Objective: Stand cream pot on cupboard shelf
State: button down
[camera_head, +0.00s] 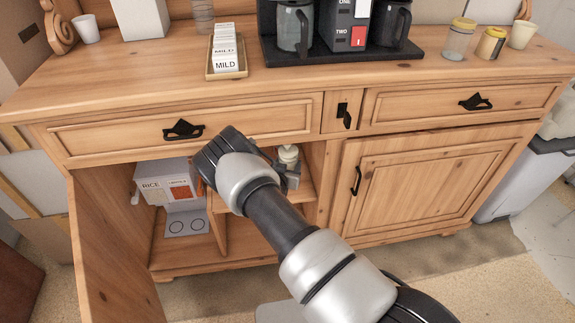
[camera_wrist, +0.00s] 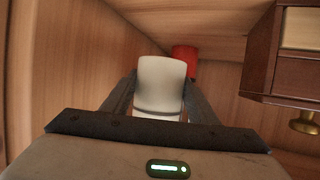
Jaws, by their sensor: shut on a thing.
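The cream pot (camera_wrist: 160,84) is upright between the two fingers of my gripper (camera_wrist: 161,98) in the wrist view, and the fingers are shut on it. In the head view the pot (camera_head: 288,154) shows small and pale inside the open left cupboard, with my gripper (camera_head: 286,172) around it. The cupboard shelf (camera_head: 305,191) is at about the gripper's height, under the drawer. I cannot tell whether the pot's base touches the shelf; the gripper hides it.
A red object (camera_wrist: 185,59) stands behind the pot. A dark wooden drawer box (camera_wrist: 290,70) with a brass knob (camera_wrist: 304,121) is at the right in the wrist view. A rice box (camera_head: 155,186) is left in the cupboard. The open door (camera_head: 108,255) stands at the left.

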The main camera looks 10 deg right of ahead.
jog(key=shift+f+b, duration=1.6)
jog(key=shift+f, duration=1.6)
jog(key=shift+f+b, duration=0.55)
jog(key=shift+b, duration=0.1)
jog(key=c, duration=0.9)
grip_release()
jog(key=shift+o, duration=1.3)
jog(key=shift+s+f, duration=0.15)
jog(key=p+v, duration=0.4)
jog(key=v, duration=1.3)
jog(key=shift+r, duration=0.25)
